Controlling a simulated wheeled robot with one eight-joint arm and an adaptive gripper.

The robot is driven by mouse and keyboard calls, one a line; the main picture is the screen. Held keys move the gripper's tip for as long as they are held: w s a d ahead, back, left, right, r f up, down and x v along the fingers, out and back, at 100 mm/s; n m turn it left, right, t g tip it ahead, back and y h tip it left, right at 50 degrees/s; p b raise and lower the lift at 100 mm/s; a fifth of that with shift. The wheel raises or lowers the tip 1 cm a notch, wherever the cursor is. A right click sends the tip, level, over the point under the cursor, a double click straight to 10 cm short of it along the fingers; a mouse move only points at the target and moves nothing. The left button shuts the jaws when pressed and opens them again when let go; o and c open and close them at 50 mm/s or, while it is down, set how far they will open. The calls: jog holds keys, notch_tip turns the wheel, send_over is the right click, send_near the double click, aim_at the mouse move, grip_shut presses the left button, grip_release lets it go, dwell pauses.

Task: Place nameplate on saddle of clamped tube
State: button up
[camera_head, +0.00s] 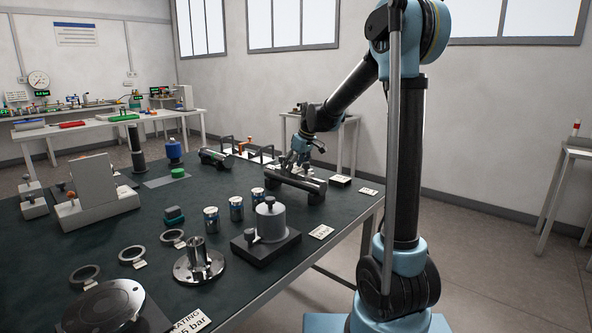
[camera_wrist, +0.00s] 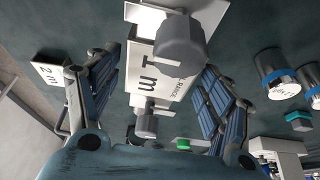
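My gripper (camera_head: 298,163) hangs low over a dark horizontal tube (camera_head: 296,184) held on supports at the far right of the bench. In the wrist view my gripper (camera_wrist: 160,100) has its two blue-grey fingers spread wide. Between them, with gaps on both sides, is a pale plate with dark lettering (camera_wrist: 143,72), partly readable as "RANGE"; it seems to be the nameplate. Grey knob-like parts (camera_wrist: 181,40) and (camera_wrist: 146,125) cover some of it. I cannot tell whether the plate touches the saddle, which I cannot make out.
A "2 m" card (camera_wrist: 49,73) lies left of the fingers. Several metal cans (camera_head: 236,208), a grey cylinder on a dark base (camera_head: 271,222) and a flanged part (camera_head: 199,264) stand nearer on the bench.

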dwell(0.3)
jog(key=v, duration=1.2)
jog(key=shift+s+d, duration=0.15)
jog(key=shift+d, duration=0.1)
jog(key=s+d+f+m+h, duration=0.1)
jog(key=s+d+f+m, duration=0.15)
jog(key=s+d, duration=0.55)
jog(key=s+d+f+m+h, duration=0.15)
jog(key=s+d+f, duration=0.3)
jog(key=s, duration=0.65)
jog(key=s+d+f+m, duration=0.3)
jog(key=s+d+f, duration=0.1)
jog(key=s+f, duration=0.3)
jog(key=s+d+f+m, duration=0.3)
jog(key=s+f, duration=0.4)
jog(key=s, duration=0.4)
jog(key=shift+s+d+f+g+h, duration=0.3)
jog(key=shift+d+h, duration=0.15)
jog(key=shift+d, duration=0.1)
